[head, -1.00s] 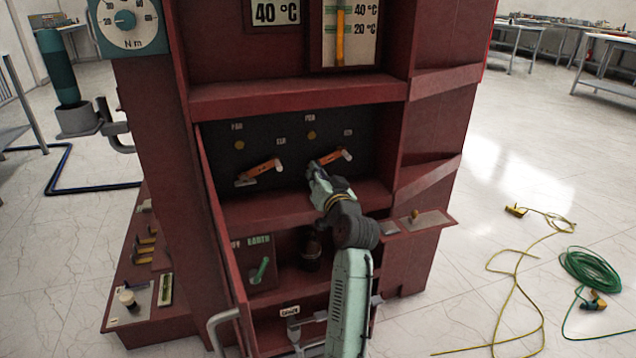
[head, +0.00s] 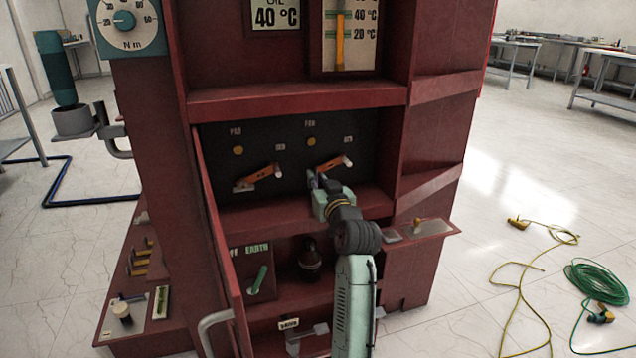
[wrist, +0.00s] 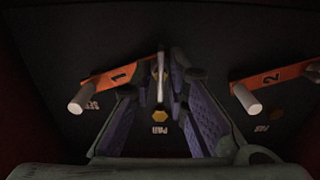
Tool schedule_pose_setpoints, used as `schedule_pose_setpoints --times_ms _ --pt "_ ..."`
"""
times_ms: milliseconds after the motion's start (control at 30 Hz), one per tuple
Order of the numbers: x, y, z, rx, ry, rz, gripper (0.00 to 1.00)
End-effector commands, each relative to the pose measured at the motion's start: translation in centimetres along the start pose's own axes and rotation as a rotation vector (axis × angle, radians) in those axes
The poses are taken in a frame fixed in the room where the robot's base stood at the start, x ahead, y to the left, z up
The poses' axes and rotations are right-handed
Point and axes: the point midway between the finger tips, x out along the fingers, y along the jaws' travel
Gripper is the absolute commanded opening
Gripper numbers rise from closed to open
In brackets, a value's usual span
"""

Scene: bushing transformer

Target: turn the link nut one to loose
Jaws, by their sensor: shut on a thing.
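Link one is an orange bar marked 1 (wrist: 118,73) with a white handle (wrist: 82,98) at its left end in the wrist view. At its other end a pale, narrow nut or stud (wrist: 160,68) sits between my fingertips. My gripper (wrist: 164,78) is shut on this nut; the finger pads hide part of it. In the head view, my gripper (head: 315,178) is at the left end of the right-hand orange link (head: 332,164), and the nut is hidden there.
A second orange link (head: 262,174), marked 2 in the wrist view (wrist: 270,79), is on the same dark panel. The red shelf edge (head: 245,218) lies below my gripper. An open red door (head: 215,240) stands at the left. Cables (head: 597,285) lie on the floor at right.

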Motion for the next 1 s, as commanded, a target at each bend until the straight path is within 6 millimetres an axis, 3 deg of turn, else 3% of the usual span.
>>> schedule_pose_setpoints --times_ms 233,267,400,733,867,1000 --pt "0.0 -0.1 -0.1 0.001 0.0 -0.003 0.0" --pt "0.0 -0.1 -0.1 0.001 0.0 -0.003 0.17" --pt "0.0 -0.1 0.0 0.001 0.0 -0.002 0.25" --pt "-0.3 0.0 0.0 0.002 0.0 0.0 0.25" --pt "-1.8 0.1 0.0 0.002 0.0 0.001 0.25" --pt "-4.7 0.1 0.1 0.003 0.0 0.002 0.25"
